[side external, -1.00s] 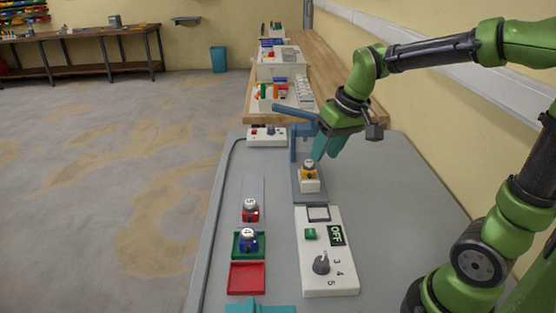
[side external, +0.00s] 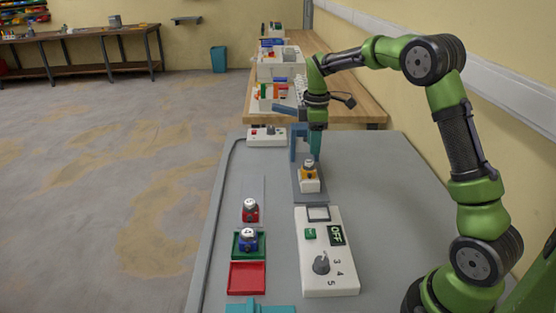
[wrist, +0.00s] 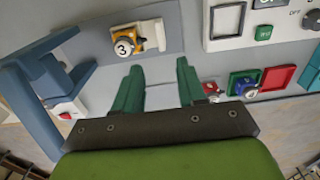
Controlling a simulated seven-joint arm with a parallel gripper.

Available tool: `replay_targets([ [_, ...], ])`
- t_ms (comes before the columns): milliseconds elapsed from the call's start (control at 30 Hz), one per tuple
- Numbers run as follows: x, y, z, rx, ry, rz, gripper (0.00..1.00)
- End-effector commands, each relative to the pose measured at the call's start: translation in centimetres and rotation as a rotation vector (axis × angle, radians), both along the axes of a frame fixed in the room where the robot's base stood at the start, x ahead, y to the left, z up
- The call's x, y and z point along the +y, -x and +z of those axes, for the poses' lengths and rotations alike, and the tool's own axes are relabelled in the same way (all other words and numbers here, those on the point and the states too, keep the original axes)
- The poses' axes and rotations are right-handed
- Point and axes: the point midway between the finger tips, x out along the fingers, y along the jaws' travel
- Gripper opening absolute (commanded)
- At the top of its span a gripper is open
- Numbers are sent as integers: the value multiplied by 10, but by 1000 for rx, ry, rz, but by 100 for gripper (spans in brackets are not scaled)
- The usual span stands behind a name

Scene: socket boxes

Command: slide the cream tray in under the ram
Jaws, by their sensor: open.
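The cream tray (side external: 311,186) sits on a grey base plate (side external: 314,199) and carries a yellow socket box (side external: 308,173). The tray also shows in the wrist view (wrist: 153,35), with the box marked 3 on it. The blue press frame (side external: 295,146) stands at the far end of the plate, behind the tray; I cannot clearly make out its ram. My gripper (side external: 315,158) points down beside the press, above and behind the tray. In the wrist view my gripper (wrist: 157,68) has its teal fingers apart and nothing between them. The tray is outside the fingers.
A control panel (side external: 327,270) with a dial and OFF display lies in front of the plate. Red (side external: 250,212) and blue (side external: 248,240) boxes, a green tray and an empty red tray (side external: 247,278) stand to the left. The bench right of the plate is clear.

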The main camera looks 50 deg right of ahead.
Motion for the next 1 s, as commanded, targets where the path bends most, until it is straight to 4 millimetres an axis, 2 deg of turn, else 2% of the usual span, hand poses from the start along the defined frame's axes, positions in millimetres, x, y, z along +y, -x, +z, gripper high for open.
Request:
replay_targets([
  [33, 0, 1, -13, 5, -2, 0, 40],
  [300, 1, 1, -72, 5, -2, -1, 40],
  [500, 1, 1, -109, 2, -1, -2, 40],
  [700, 1, 0, -128, 1, -1, -1, 40],
  [1000, 0, 0, -132, -1, -1, -2, 40],
])
